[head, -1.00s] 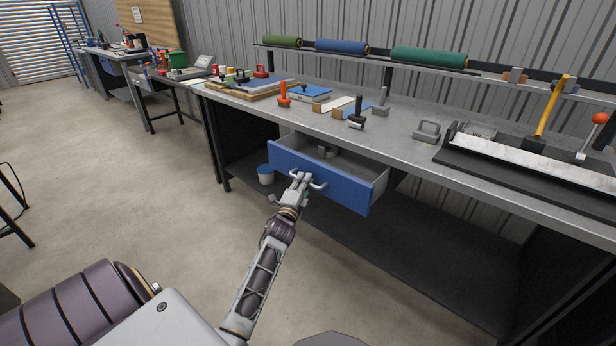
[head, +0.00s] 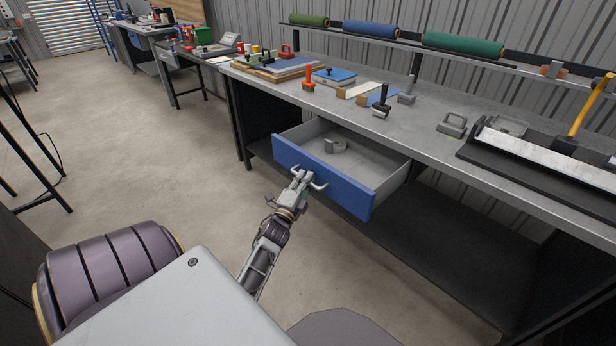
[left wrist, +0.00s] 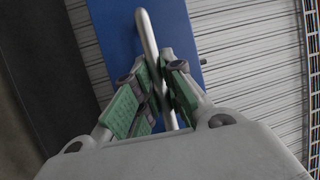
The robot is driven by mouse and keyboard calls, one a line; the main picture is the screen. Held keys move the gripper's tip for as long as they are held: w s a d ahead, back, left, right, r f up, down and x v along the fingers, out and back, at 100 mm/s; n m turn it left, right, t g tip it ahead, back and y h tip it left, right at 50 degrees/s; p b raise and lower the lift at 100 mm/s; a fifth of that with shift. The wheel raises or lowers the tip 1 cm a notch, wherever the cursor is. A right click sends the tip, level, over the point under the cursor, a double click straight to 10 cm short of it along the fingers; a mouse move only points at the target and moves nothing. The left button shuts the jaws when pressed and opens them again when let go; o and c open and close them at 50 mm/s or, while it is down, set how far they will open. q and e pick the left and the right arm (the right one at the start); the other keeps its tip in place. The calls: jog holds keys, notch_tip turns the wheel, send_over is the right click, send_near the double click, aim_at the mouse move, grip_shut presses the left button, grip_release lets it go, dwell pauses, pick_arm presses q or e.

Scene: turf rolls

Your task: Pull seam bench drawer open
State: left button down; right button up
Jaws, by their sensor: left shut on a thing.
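The seam bench drawer (head: 345,193) has a blue front and grey inside, and stands well out from under the bench top (head: 430,118). In the left wrist view, the green-padded fingers (left wrist: 160,92) close on both sides of the handle (left wrist: 148,40), with the blue front (left wrist: 110,35) behind. My right gripper is not in view.
Hand tools, boards and a long tray-like fixture (head: 540,160) lie on the bench top. Green and blue rolls (head: 370,34) sit on the rack behind. A dark lower shelf (head: 420,265) runs under the drawer. The concrete floor (head: 150,160) to the left is clear.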

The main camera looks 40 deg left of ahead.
pick_arm(q)
jog(key=shift+f, duration=0.1)
jog(key=c, duration=1.8)
grip_release()
jog(key=shift+o, duration=0.2)
jog(key=shift+r, duration=0.2)
